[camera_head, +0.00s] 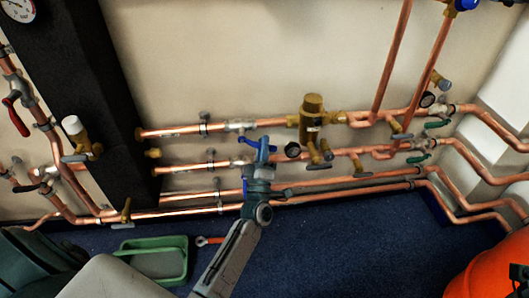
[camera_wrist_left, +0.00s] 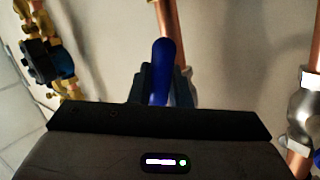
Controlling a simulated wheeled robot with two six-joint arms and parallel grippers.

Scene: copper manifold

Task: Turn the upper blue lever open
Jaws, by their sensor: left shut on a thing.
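A blue lever (camera_head: 264,143) sits by the brass-and-steel valve fittings in the middle of the head view. It also shows in the left wrist view (camera_wrist_left: 161,68), upright between the two dark fingers. My left gripper (camera_head: 260,165) reaches up from below and is shut on this lever; it also shows in the wrist view (camera_wrist_left: 164,84). The gripper hides part of the valve behind it. A second blue part (camera_head: 246,141) shows just left of the lever, partly overlapped. My right gripper is not in view.
Several copper pipes (camera_head: 180,131) run along the pale wall. A brass regulator (camera_head: 312,105) stands right of the lever. A dark column (camera_head: 75,70) is at left. A green tray (camera_head: 160,241) and a red-handled tool (camera_head: 206,241) lie on the blue floor; an orange object (camera_head: 490,272) is at right.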

